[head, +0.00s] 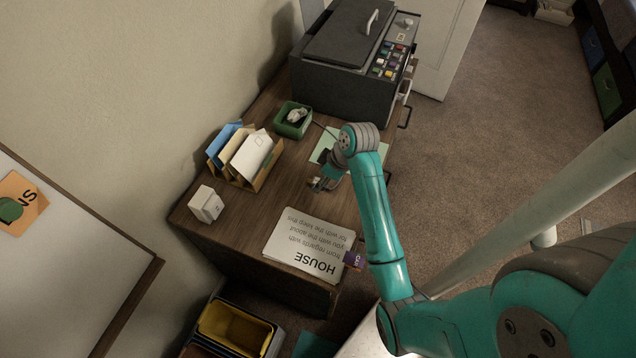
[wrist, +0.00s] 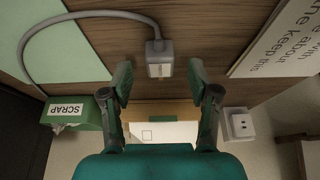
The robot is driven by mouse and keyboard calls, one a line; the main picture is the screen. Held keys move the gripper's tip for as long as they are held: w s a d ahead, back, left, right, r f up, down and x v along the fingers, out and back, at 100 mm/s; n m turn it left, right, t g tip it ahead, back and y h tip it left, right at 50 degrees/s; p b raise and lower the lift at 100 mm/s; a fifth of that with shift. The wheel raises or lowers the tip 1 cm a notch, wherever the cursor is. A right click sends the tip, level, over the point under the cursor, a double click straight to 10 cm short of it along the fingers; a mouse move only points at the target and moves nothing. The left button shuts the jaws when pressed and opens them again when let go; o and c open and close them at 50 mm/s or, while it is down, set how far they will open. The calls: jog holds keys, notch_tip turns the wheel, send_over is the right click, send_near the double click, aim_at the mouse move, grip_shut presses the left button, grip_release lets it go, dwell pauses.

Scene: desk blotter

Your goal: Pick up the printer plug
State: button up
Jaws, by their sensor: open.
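The grey printer plug (wrist: 159,58) lies on the wooden desk in the wrist view, with its paler end toward my gripper. Its grey cord (wrist: 32,52) curves away to the left over a pale green sheet. My gripper (wrist: 160,80) is open and empty, with one dark fingertip on each side of the picture's middle. The plug is just beyond the fingertips, lined up with the gap between them. In the head view my gripper (head: 320,184) is low over the middle of the desk and largely hides the plug.
A white socket box (head: 206,204) stands at the desk's left edge. A letter holder (head: 238,172) and a green SCRAP box (head: 293,120) stand along the wall side. The dark printer (head: 350,60) is at the far end. A HOUSE sheet (head: 308,245) lies at the near end.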

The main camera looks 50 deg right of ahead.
jog(key=shift+x, duration=1.05)
grip_shut()
jog(key=shift+r, duration=0.15)
